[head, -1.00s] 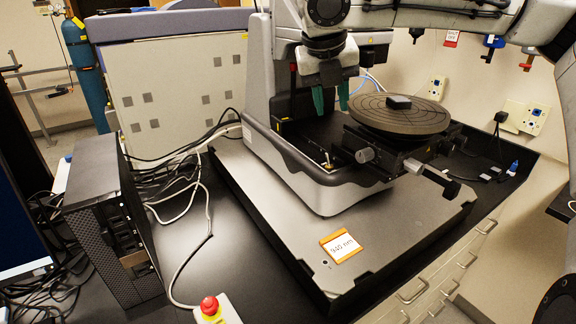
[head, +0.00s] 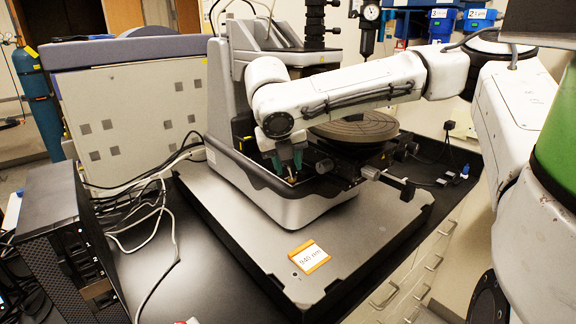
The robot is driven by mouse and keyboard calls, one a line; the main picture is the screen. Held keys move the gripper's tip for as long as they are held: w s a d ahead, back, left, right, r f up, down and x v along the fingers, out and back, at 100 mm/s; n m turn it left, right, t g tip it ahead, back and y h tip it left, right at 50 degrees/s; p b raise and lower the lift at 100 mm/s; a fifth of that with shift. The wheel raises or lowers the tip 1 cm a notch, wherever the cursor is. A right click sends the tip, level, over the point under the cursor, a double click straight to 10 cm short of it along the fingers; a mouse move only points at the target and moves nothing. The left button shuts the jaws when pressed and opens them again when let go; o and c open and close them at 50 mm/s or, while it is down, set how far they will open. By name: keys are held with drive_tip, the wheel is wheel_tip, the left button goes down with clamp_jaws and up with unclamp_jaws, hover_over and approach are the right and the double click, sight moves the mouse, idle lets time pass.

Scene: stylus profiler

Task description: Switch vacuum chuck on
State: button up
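The stylus profiler (head: 300,205) stands on a grey plate, with its round dark vacuum chuck (head: 362,130) on the stage, partly covered by my arm. My gripper (head: 289,166) points down into the recess at the front of the profiler base. Its two green fingers are a little apart, so it looks open. A small metal toggle switch (head: 291,179) sits in the recess right by the fingertips. I cannot tell whether the fingers touch it or which way its lever leans.
An orange-framed label (head: 310,258) lies on the grey plate in front. A black computer tower (head: 70,235) and loose cables (head: 135,215) are at left. Stage knobs (head: 398,185) stick out right of the recess. A regulator gauge (head: 371,12) hangs behind.

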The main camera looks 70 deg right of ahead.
drive_tip(key=shift+x, duration=0.8)
drive_tip(key=shift+c, duration=0.2)
clamp_jaws()
